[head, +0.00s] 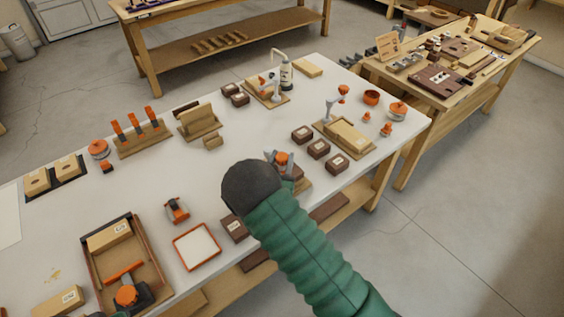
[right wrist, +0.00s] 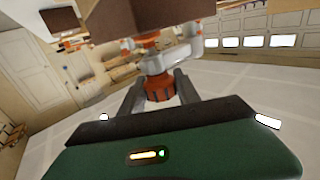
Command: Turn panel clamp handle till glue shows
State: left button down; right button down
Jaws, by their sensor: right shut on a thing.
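My right gripper (head: 281,160) reaches over the bench from the front, and my green arm hides part of what lies below it. It is shut on an orange knob-like handle (head: 283,158), which also shows between the fingers in the right wrist view (right wrist: 158,88). In that view a grey metal clamp part (right wrist: 158,63) adjoins the handle, with brown blocks (right wrist: 150,14) at the top edge. A small wooden piece (head: 302,184) shows beside the gripper in the head view. I can make out no glue at the clamp.
Brown blocks (head: 318,149) stand close to the right of the gripper, near a wooden board fixture (head: 347,137). An orange-rimmed white tray (head: 197,246) lies to the left. The bench's middle (head: 190,175) is clear.

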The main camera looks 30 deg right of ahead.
jog(key=shift+f+m+g+h+b, duration=0.1)
jog(key=shift+m+g+h+b, duration=0.4)
jog(key=shift+m+g+h, duration=0.75)
jog(key=shift+g, duration=0.25)
jog(key=c, duration=0.9)
grip_release()
jog(key=shift+w, duration=0.1)
jog(key=b+v, duration=0.1)
jog(key=v, duration=1.6)
jog(key=shift+w, duration=0.1)
